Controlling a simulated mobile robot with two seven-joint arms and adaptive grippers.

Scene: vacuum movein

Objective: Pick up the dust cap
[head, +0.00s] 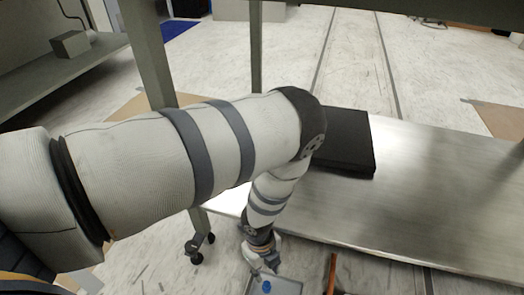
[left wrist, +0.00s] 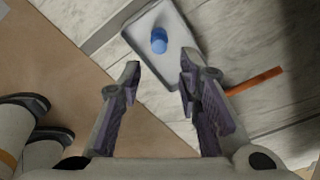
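A small blue round-ended piece, which looks like the dust cap (left wrist: 159,40), sits in a shallow grey tray (left wrist: 181,40) on the floor. It also shows at the bottom edge of the head view (head: 266,286), where the tray is partly cut off. My left gripper (left wrist: 160,74) points down towards the tray with its two fingers spread and nothing between them. In the left wrist view the cap is just beyond the fingertips, apart from them. My right gripper is in neither view.
An orange-brown bar (left wrist: 255,81) lies right of the tray. A metal table or low shelf (head: 420,205) with a black flat box (head: 345,143) on it stands to the right of my arm. A wheeled table leg (head: 197,240) is close on the left.

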